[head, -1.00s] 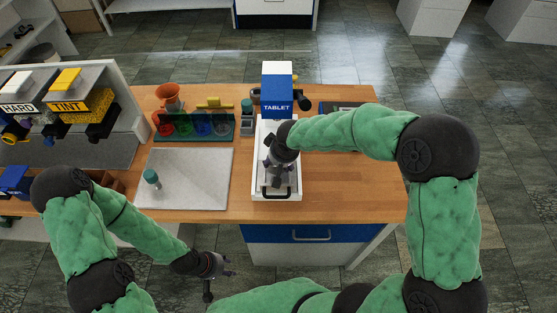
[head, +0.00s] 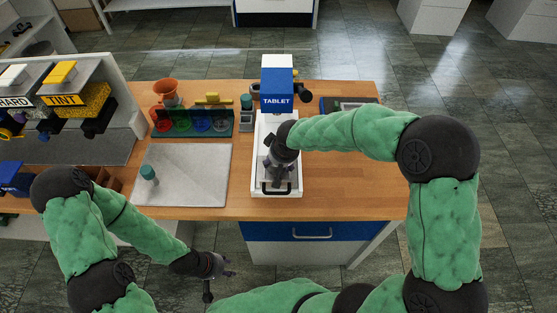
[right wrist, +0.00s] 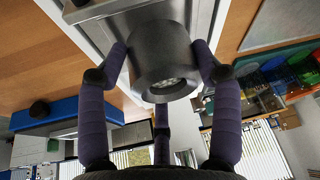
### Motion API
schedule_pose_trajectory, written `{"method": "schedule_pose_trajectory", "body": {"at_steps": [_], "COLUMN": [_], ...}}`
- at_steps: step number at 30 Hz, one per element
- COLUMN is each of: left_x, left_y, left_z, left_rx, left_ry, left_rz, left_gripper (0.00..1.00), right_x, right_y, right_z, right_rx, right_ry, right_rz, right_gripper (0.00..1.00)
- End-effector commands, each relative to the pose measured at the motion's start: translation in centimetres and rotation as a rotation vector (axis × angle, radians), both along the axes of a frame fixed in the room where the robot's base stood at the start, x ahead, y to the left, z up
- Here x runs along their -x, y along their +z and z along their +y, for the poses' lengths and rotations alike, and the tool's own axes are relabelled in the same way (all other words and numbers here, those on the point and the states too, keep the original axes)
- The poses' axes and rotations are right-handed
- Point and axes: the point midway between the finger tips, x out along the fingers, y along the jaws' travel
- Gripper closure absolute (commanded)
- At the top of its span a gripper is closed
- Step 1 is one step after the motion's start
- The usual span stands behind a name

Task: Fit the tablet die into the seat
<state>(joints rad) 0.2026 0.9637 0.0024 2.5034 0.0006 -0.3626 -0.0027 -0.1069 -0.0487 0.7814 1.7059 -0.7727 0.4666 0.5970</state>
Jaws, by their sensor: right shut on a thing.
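The tablet die, a dark grey metal cylinder (right wrist: 164,55), is between the purple fingers of my right gripper (right wrist: 162,75), which is shut on it. In the head view my right gripper (head: 279,172) points down over the white drawer tray (head: 256,175) of the press marked TABLET (head: 277,85). The die and the seat are hidden there by the gripper and wrist. In the wrist view a pale tray part (right wrist: 78,22) lies beside the die; whether they touch I cannot tell.
A pale grey mat (head: 190,180) with a small teal-capped item (head: 148,173) lies left of the tray. Behind stand a rack of coloured rings (head: 190,122) and an orange funnel (head: 166,92).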

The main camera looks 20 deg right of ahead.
Motion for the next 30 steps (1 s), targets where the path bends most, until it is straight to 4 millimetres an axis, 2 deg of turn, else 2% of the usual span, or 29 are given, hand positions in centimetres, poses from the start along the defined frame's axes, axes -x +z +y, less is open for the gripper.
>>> {"method": "schedule_pose_trajectory", "body": {"at_steps": [30], "left_x": [0.00], "left_y": [-0.86], "left_z": [0.00], "left_rx": [0.000], "left_ry": [0.000], "left_rz": [0.000], "left_gripper": [0.60], "right_x": [-0.07], "right_y": [0.07], "right_z": [0.00], "right_rx": [-0.003], "right_ry": [-0.002], "right_rz": [0.000], "right_gripper": [0.87]}}
